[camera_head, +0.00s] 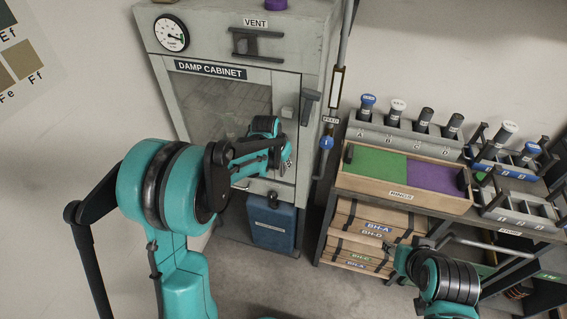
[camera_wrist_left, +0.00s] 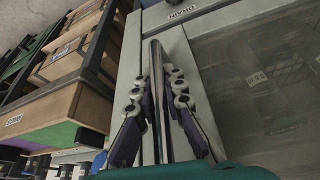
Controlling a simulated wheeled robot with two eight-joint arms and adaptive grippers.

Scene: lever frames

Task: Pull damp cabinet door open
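The grey damp cabinet (camera_head: 228,70) stands at the back, its glass-fronted door (camera_head: 215,100) looking shut. My left gripper (camera_head: 287,155) is at the door's right edge. In the left wrist view, the left gripper (camera_wrist_left: 158,115) has its two purple-padded fingers apart, one on each side of a long metal handle bar (camera_wrist_left: 156,65). Gaps show between bar and fingers, so it looks open around the bar. In the head view the arm and hand hide much of the bar.
A blue container (camera_head: 272,225) sits under the cabinet. To the right, a bench holds a green-and-purple tray (camera_head: 400,195), a rack of several capped bottles (camera_head: 405,135) and stacked boxes (camera_head: 365,245) below. A vertical pipe with a blue knob (camera_head: 326,143) stands between cabinet and bench.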

